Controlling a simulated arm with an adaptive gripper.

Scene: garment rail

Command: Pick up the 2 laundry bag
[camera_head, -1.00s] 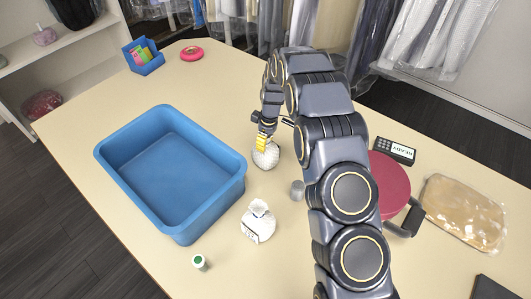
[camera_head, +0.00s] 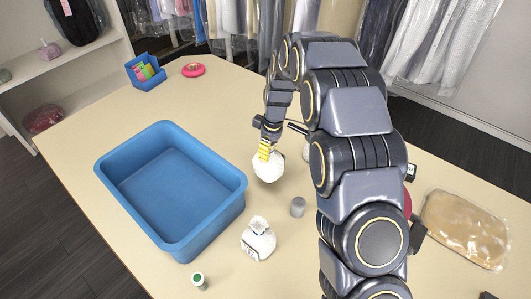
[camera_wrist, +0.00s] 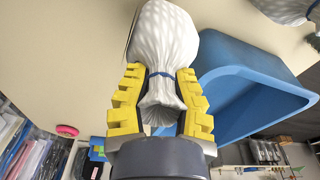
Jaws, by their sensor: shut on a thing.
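A white laundry bag (camera_head: 268,167) with a pale mesh pattern is at my gripper (camera_head: 265,148), to the right of the blue tub. In the wrist view, my gripper's yellow fingers (camera_wrist: 160,105) are shut on the bag's gathered neck, just below its blue tie. The bag's body (camera_wrist: 166,38) spreads out beyond the fingertips. I cannot tell whether it touches the table. Another white bag with dark markings (camera_head: 258,241) stands upright on the table nearer the front. A small part of a pale object (camera_head: 306,152) shows behind my arm; most of it is hidden.
The blue tub (camera_head: 241,190) on the left looks empty. A grey cylinder (camera_head: 298,207) and a green-topped container (camera_head: 199,281) stand nearby. A small blue box (camera_head: 146,79) and pink ring (camera_head: 193,70) sit at the back. A wrapped tan package (camera_head: 465,228) lies on the right.

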